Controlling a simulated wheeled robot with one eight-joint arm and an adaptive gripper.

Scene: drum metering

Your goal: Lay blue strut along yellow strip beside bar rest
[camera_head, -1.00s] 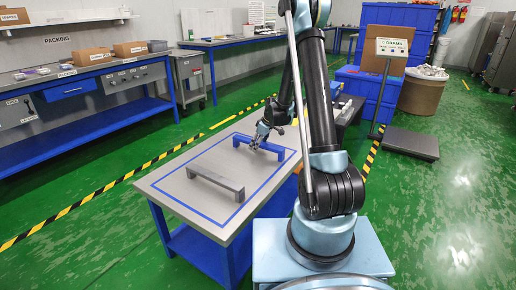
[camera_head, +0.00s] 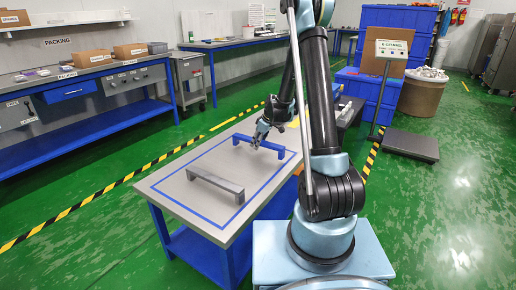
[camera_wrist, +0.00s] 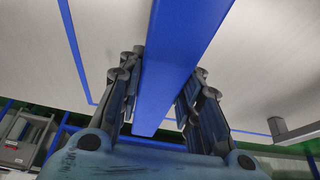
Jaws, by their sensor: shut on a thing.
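The blue strut (camera_head: 271,147) is a long bar with short end legs, at the back of the grey table in the head view. My gripper (camera_head: 257,141) is over its middle. In the wrist view the blue strut (camera_wrist: 182,55) runs between the two fingers of my gripper (camera_wrist: 163,80), which are shut on it. Whether its legs touch the table is hard to tell. A small yellow patch (camera_head: 294,122) shows beside my arm near the table's back right; my arm hides what is around it. I cannot make out a bar rest for certain.
A grey bar with end legs (camera_head: 215,183) stands on the front part of the table (camera_head: 170,190). A blue line frames the tabletop. The surface between the grey bar and the strut is clear. A scale (camera_head: 409,145) stands on the floor at right.

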